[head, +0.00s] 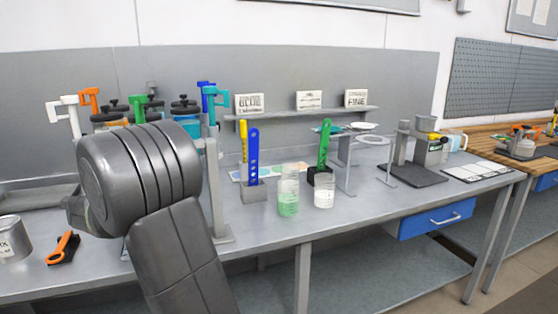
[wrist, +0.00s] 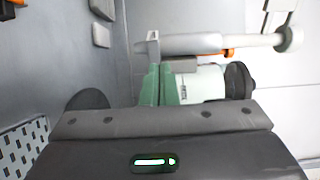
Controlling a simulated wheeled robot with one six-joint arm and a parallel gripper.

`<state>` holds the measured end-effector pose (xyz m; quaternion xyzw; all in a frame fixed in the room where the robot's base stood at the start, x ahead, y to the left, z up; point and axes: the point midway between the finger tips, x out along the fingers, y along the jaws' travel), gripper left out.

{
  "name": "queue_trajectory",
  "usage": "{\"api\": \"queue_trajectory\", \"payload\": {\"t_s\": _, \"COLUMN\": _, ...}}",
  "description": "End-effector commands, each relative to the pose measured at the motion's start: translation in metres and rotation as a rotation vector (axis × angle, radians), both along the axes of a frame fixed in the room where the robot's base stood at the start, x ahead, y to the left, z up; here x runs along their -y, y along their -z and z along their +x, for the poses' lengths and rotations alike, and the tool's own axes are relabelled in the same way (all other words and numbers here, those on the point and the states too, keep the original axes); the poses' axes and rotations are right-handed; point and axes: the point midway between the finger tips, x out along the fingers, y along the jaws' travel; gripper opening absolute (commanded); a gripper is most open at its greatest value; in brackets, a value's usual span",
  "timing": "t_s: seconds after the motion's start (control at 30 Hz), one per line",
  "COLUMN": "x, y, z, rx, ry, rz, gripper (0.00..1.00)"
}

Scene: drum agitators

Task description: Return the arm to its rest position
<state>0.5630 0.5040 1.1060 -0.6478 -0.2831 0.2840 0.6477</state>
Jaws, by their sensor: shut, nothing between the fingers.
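My arm (head: 145,185) stands large at the left front of the head view, bent at a thick dark grey joint, with a link running down to the bottom edge. My gripper is not visible in the head view. In the wrist view my gripper (wrist: 160,122) shows as a dark wide bar along the bottom with a green light; it is shut and empty.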

Motion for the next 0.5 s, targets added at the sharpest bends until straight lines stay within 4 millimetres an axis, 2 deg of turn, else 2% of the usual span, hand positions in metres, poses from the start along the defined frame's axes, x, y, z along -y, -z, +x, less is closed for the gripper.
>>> {"api": "queue_trajectory", "payload": {"t_s": 0.2, "x": 0.024, "y": -0.001, "z": -0.005, "rx": -0.001, "ry": 0.001, "rz": -0.001, "gripper": 0.0}}
{"api": "queue_trajectory", "payload": {"t_s": 0.5, "x": 0.03, "y": -0.001, "z": -0.007, "rx": 0.001, "ry": 0.0, "rz": 0.001, "gripper": 0.0}}
